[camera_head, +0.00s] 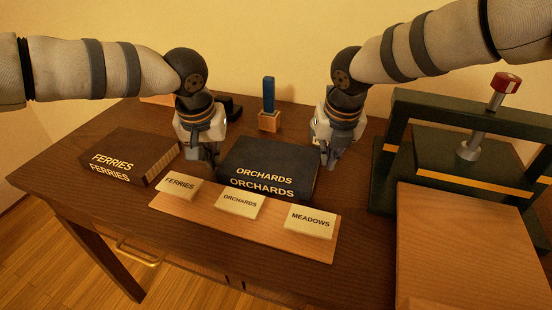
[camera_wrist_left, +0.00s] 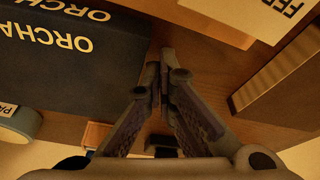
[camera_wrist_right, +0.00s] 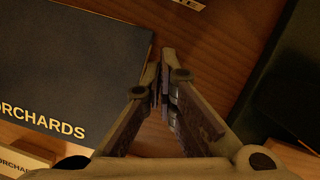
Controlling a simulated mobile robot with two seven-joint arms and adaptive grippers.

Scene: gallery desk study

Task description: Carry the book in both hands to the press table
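A large dark book (camera_head: 262,160) lettered ORCHARDS lies flat on the brown desk. It also shows in the left wrist view (camera_wrist_left: 60,85) and the right wrist view (camera_wrist_right: 70,60). My left gripper (camera_head: 214,163) is down at the book's left side, with its fingers together and nothing between them. My right gripper (camera_head: 330,163) is down at its right side, also with fingers together and empty. I cannot tell whether either touches the book. At the right, a light wooden tabletop (camera_head: 465,245) stands before a dark green press (camera_head: 440,150) with a red-topped screw.
A brown FERRIES book (camera_head: 130,155) lies left of my left gripper. A wooden board (camera_head: 265,232) in front holds cards reading FERRIES, ORCHARDS (camera_head: 240,204) and MEADOWS. Behind stands a blue upright piece (camera_head: 269,92) in a wooden block. Bare desk separates the dark book from the press.

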